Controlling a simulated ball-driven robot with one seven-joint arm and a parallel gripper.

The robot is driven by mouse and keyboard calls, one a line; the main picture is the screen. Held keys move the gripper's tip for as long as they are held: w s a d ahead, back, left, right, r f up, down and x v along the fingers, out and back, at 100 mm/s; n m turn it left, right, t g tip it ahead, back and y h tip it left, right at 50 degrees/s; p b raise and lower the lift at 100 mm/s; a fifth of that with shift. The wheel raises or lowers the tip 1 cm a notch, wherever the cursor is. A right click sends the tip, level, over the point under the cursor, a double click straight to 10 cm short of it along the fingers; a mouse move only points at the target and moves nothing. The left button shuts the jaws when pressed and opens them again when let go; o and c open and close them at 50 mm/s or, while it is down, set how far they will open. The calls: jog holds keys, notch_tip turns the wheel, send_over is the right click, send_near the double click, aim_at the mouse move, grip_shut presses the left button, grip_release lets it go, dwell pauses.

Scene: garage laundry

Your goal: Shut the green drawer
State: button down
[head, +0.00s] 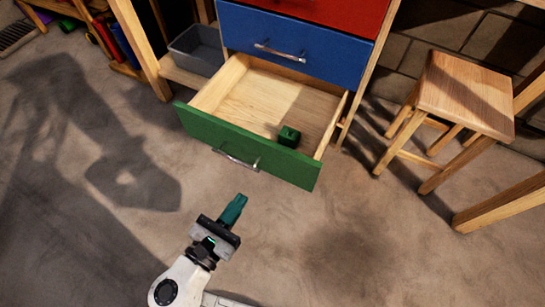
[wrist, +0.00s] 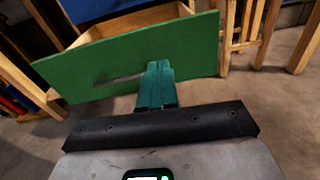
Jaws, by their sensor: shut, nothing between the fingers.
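The green drawer (head: 205,130) is pulled well out of the wooden unit, below a blue drawer. Its front has a metal bar handle (head: 236,160). A small dark green block (head: 289,136) lies inside it, near the front right corner. My gripper (head: 240,198), with teal fingers, is shut and empty, in front of the drawer and just below the handle in the head view. In the wrist view the green drawer front (wrist: 190,52) fills the upper middle, and my gripper (wrist: 158,68) points at it, overlapping the right end of the handle (wrist: 118,80). Contact cannot be told.
The blue drawer (head: 300,45) and a red drawer (head: 345,12) above are shut. A grey bin (head: 195,50) sits on a low shelf at left. A wooden stool (head: 465,95) stands at right. The concrete floor (head: 370,240) before the drawer is clear.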

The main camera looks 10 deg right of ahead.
aim_at(268, 147)
jog(key=shift+n+t, duration=0.5)
jog(key=b+x, duration=0.1)
jog(key=x, duration=0.3)
jog(key=b+x, duration=0.2)
jog(key=x, duration=0.2)
jog(key=b+x, duration=0.2)
jog(key=x, duration=0.2)
jog(key=shift+w+a+f, duration=0.2)
jog(key=shift+w, duration=0.3)
jog(key=shift+w+d+r, duration=0.15)
jog(key=shift+w+d, duration=0.15)
jog(key=shift+w, duration=0.1)
